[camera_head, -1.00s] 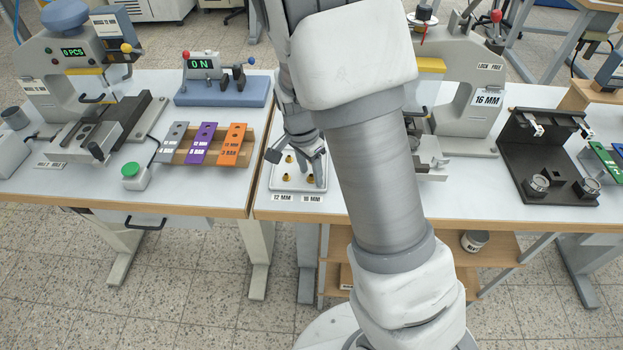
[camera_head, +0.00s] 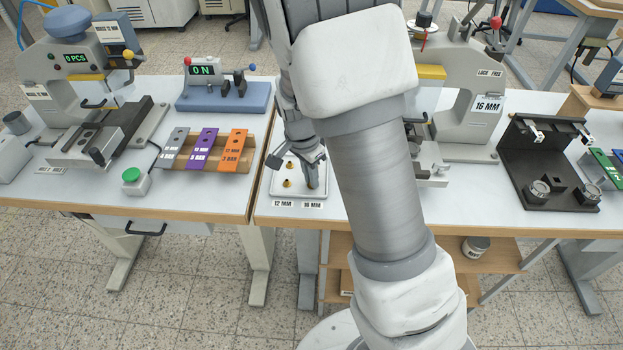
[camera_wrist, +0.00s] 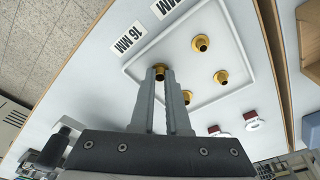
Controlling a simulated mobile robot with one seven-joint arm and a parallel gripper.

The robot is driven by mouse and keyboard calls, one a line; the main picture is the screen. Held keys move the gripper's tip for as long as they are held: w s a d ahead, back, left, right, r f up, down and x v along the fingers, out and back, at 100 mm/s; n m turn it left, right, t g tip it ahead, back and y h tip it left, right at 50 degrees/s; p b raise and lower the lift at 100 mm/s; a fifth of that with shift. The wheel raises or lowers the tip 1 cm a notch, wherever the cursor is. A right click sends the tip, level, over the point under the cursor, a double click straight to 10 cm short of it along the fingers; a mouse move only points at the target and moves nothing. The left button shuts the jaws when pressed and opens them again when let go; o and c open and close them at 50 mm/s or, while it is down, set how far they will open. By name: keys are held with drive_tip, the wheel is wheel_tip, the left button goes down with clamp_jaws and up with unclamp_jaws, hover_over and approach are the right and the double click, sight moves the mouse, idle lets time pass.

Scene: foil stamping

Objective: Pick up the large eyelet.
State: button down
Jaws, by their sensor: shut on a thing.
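The large eyelet (camera_wrist: 158,67) is a small brass ring in the wrist view, between my fingertips at the tray corner beside the "16 MM" label (camera_wrist: 124,40). My gripper (camera_wrist: 160,73) is shut on it, low at the tray; I cannot tell whether the eyelet is clear of the surface. In the head view my gripper (camera_head: 312,187) is over the right side of the white tray (camera_head: 280,193), and the fingers hide the held eyelet. Other brass eyelets (camera_wrist: 201,43) stand in the tray in the wrist view.
The "12 MM" label (camera_head: 283,204) is at the tray's front left. Coloured strips (camera_head: 202,148) on a wooden rack lie to the left. A grey press (camera_head: 470,100) stands right of my arm, with a black fixture (camera_head: 540,165) beyond it. The table edge is just in front of the tray.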

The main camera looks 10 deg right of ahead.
wheel_tip(320, 180, up, 5)
drive_tip(key=shift+f+p, duration=0.2)
drive_tip(key=shift+p, duration=0.35)
drive_tip(key=d+r, duration=0.6)
drive_tip(key=d, duration=0.5)
drive_tip(key=shift+s+d+r+p, duration=0.15)
drive_tip(key=shift+s+d+p, duration=0.2)
drive_tip(key=shift+p, duration=0.1)
drive_tip(key=shift+r, duration=0.15)
drive_tip(key=shift+r+p, duration=1.35)
drive_tip(key=shift+r, duration=0.05)
wheel_tip(320, 180, up, 3)
drive_tip(key=p, duration=0.2)
drive_tip(key=shift+p, duration=0.35)
